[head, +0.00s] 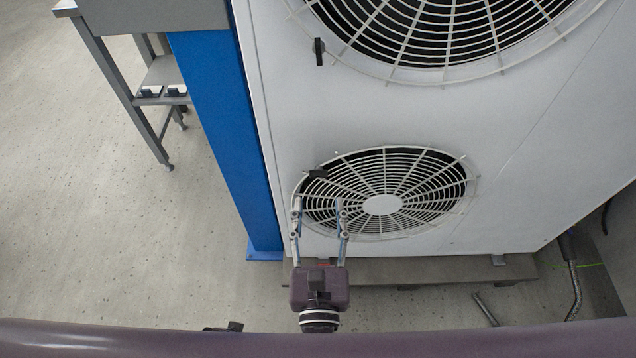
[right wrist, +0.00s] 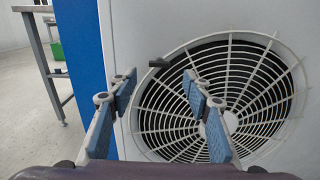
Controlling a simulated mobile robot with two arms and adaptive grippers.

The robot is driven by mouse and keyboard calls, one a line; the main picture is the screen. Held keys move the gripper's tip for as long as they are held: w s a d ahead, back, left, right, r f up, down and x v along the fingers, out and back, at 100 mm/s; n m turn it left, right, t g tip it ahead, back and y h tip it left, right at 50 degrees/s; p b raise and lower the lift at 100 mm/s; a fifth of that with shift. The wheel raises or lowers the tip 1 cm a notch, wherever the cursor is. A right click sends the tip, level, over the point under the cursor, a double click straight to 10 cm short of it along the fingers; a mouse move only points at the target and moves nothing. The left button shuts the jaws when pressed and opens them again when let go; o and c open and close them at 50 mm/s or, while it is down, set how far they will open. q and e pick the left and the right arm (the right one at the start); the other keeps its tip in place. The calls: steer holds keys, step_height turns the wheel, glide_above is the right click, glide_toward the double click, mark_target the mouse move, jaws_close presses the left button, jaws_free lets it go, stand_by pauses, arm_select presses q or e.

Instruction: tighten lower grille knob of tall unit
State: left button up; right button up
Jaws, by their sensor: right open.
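The tall white unit (head: 290,120) has two round fan grilles. The lower grille (head: 382,205) carries a small black knob (head: 318,173) at its upper left rim. The knob also shows in the right wrist view (right wrist: 158,62), just above and beyond the gap between the fingers, lying roughly sideways. My right gripper (head: 318,204) is open and empty, its fingers pointing toward the lower grille, below the knob in the head view. No contact with the knob shows. My left gripper is not in view.
The upper grille (head: 440,30) has its own black knob (head: 319,50). A blue post (head: 215,120) stands along the unit's left side. A grey table (head: 120,85) is at the upper left. A hose (head: 573,285) lies at the right. The floor at left is mostly clear.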

mark_target(318, 178)
steer(key=w, duration=0.6)
steer(key=shift+w, duration=0.3)
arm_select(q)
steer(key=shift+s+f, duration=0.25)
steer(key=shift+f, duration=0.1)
arm_select(e)
steer(key=c, duration=1.2)
steer(key=shift+o, duration=0.2)
